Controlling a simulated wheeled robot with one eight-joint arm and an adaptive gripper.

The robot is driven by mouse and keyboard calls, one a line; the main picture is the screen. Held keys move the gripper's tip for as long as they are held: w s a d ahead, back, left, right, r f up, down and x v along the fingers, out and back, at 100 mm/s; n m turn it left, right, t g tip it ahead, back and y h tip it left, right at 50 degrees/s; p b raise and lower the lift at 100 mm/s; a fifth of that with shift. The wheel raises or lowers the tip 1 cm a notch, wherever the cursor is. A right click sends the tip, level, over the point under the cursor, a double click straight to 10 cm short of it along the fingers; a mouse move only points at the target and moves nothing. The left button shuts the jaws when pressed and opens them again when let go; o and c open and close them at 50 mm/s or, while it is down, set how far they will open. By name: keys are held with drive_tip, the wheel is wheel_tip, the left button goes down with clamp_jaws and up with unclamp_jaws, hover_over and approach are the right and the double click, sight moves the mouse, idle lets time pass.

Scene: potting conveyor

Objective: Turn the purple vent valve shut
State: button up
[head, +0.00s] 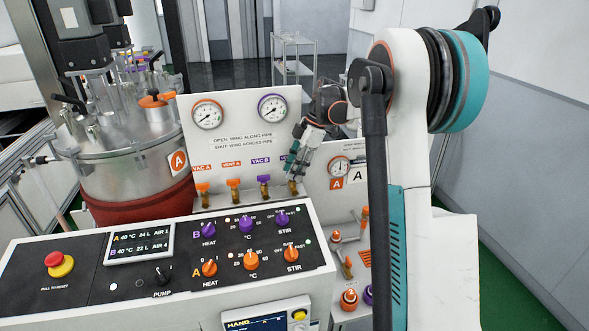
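A row of wing valves stands along the foot of the white gauge panel (180,120). The rightmost valve (293,188) shows only its brass lower part; my gripper covers its wing and most of its label, so its colour and wing direction are hidden. My gripper (294,173) points down right at this valve, with its fingertips at or just in front of the wing. Whether the fingers touch or grip the wing cannot be told.
Left of it stand a purple VAC B valve (264,181) and orange VENT A (233,184) and VAC A (203,188) valves. The knob console (180,275) lies in front. A steel vessel (120,160) stands left. A smaller gauge panel (322,190) stands right.

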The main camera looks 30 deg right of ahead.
drive_tip(key=v, duration=1.1)
drive_tip(key=shift+d+r, duration=0.2)
drive_tip(key=shift+r, duration=0.1)
drive_tip(key=shift+s, duration=0.1)
